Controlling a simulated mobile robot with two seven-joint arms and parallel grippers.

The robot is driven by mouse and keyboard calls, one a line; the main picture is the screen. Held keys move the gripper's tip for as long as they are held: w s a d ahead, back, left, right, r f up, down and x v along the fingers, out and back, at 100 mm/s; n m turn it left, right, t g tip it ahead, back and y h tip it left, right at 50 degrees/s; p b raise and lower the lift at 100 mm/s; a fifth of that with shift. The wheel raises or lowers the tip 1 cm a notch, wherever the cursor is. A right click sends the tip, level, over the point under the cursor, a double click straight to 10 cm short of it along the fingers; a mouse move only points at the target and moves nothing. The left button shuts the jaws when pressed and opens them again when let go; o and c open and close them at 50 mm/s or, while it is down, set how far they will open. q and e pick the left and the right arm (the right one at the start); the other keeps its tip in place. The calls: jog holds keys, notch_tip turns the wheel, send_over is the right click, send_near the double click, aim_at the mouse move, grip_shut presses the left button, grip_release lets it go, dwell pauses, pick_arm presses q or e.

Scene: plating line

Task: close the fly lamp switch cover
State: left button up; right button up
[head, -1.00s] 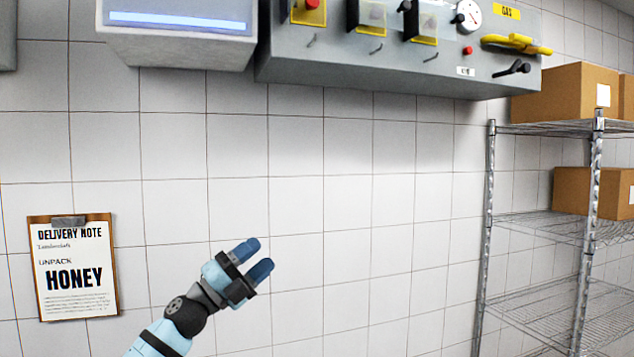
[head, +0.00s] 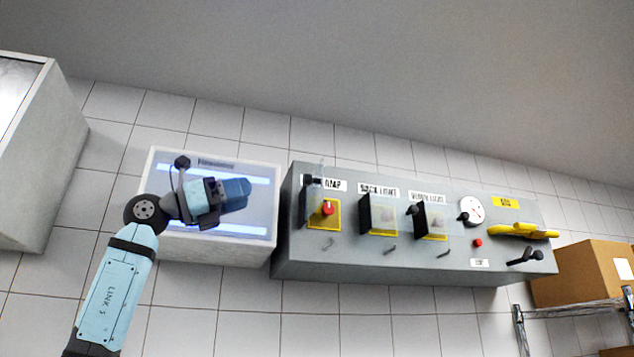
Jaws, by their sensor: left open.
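The fly lamp switch is at the left end of the grey panel (head: 345,262), with a red knob (head: 327,208) on a yellow plate (head: 322,224). Its label is partly hidden and reads "AMP". Its clear, dark-edged cover (head: 312,191) is swung open at the left of the switch and sticks out from the panel, leaving the red knob uncovered. My left gripper (head: 240,193) is open and empty, in front of the lit white fly lamp box (head: 215,250). Its fingers point right, towards the cover, with a gap between. My right gripper is out of view.
The "BACK LIGHT" switch cover (head: 381,216) and the neighbouring light switch cover (head: 434,220) stand over their yellow plates. Further right are a gauge (head: 471,210), a yellow handle (head: 522,231) and a cardboard box (head: 580,272). A pale hood (head: 45,165) is at far left.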

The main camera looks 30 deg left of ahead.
aim_at(304, 179)
pick_arm(q)
jog(key=p+x, duration=0.5)
jog(key=x, duration=0.7)
jog(key=shift+w+d+r, duration=0.15)
jog(key=shift+w+d, duration=0.1)
jog(key=shift+w, duration=0.05)
jog(key=shift+w+d+r, duration=0.1)
jog(key=shift+w+d, duration=0.3)
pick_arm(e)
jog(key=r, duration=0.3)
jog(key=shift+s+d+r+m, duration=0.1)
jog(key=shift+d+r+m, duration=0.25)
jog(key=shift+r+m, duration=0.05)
pick_arm(q)
jog(key=shift+a, duration=0.1)
jog(key=shift+c, duration=0.9)
jog(key=c, duration=0.7)
grip_shut()
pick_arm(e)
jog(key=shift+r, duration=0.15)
